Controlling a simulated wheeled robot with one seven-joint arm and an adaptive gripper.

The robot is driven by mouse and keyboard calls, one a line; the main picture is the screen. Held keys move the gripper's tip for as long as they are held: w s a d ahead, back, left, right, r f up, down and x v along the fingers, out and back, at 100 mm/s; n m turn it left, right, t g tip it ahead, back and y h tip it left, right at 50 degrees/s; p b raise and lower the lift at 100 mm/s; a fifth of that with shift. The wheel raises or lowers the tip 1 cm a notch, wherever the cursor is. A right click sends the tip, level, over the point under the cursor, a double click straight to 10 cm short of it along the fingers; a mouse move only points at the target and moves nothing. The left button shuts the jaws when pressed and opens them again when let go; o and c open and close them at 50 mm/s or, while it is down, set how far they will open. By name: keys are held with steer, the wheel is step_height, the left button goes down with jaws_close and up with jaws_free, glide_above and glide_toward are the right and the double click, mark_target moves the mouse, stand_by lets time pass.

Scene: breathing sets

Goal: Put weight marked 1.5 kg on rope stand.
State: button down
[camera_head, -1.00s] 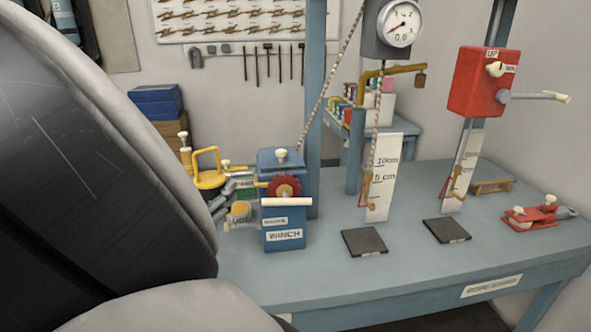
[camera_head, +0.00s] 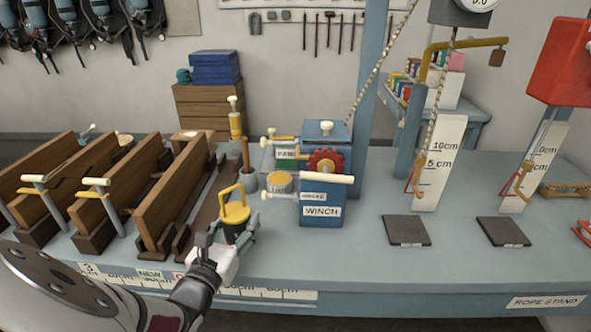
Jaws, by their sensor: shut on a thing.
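My gripper (camera_head: 228,250) is shut on a weight with a yellow top and a yellow loop handle (camera_head: 233,203). The weight is upright, left of the blue winch, over the bench's front part. Its dark lower body is partly hidden by the fingers, and no mark on it is readable. I cannot tell whether it touches the bench. The rope stand (camera_head: 545,302) is labelled on the bench's right front edge. Above it are two dark square plates (camera_head: 407,230) (camera_head: 503,232), each with a rope hook and a white centimetre scale behind it.
The blue winch (camera_head: 323,210) with a red gear stands between my gripper and the plates. Wooden blocks with clamps (camera_head: 165,200) fill the left of the bench. A blue post (camera_head: 372,90) rises behind the winch.

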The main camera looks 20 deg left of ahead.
steer(key=shift+f, duration=1.7)
steer(key=shift+f, duration=0.2)
steer(key=c, duration=0.7)
jaws_free()
steer(key=shift+f, duration=0.1)
steer(key=shift+c, duration=0.2)
